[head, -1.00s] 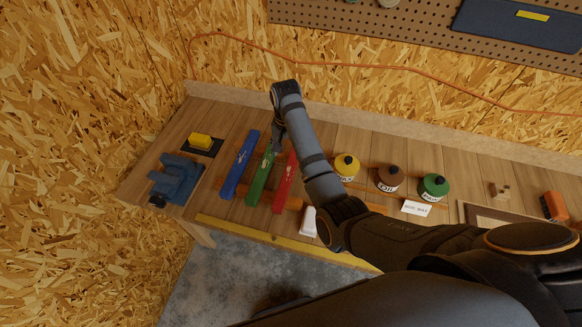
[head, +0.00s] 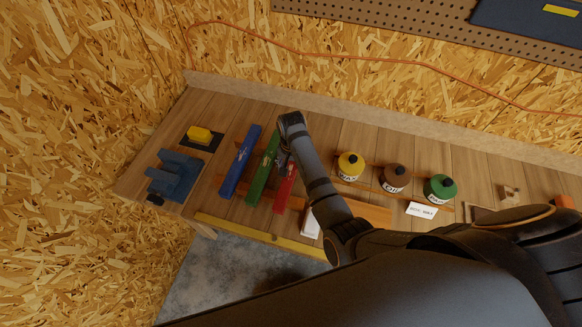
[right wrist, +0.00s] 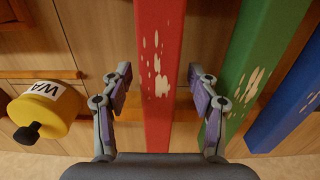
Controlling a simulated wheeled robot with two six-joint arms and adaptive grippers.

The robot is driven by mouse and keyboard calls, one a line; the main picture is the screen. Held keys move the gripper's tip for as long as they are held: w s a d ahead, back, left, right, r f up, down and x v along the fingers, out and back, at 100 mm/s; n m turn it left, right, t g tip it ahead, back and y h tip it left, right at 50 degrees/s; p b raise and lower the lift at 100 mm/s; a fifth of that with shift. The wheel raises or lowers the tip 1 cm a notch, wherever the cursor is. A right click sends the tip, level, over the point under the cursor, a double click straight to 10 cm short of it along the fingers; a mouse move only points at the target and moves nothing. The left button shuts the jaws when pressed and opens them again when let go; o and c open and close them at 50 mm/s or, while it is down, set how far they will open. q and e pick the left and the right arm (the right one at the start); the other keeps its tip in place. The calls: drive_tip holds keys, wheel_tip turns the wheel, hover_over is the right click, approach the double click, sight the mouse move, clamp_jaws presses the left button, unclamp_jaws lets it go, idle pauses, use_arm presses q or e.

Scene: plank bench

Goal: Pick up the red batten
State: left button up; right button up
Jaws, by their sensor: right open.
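The red batten (head: 285,188) lies on the bench as the rightmost of three parallel battens, with pale worn patches on top. My right gripper (head: 284,158) is over its far part and hides some of it. In the right wrist view the red batten (right wrist: 160,75) runs between the two open fingers of my right gripper (right wrist: 158,88), with a gap on each side. The right-hand finger there is close to the green batten (right wrist: 262,55). I cannot tell the gripper's exact height above the batten. My left gripper is not in view.
The green batten (head: 262,170) and blue batten (head: 240,163) lie to the left. A blue vise (head: 174,177) and yellow block (head: 199,134) are farther left. A white object (head: 311,224) lies near the front.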

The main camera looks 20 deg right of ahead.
drive_tip(key=shift+s+a+r, duration=0.2)
drive_tip(key=shift+s+r, duration=0.05)
drive_tip(key=shift+s, duration=0.1)
drive_tip(key=c, duration=0.3)
drive_tip(key=shift+s+r, duration=0.1)
drive_tip(key=shift+s, duration=0.1)
drive_tip(key=c, duration=0.5)
drive_tip(key=shift+w+d, duration=0.1)
clamp_jaws()
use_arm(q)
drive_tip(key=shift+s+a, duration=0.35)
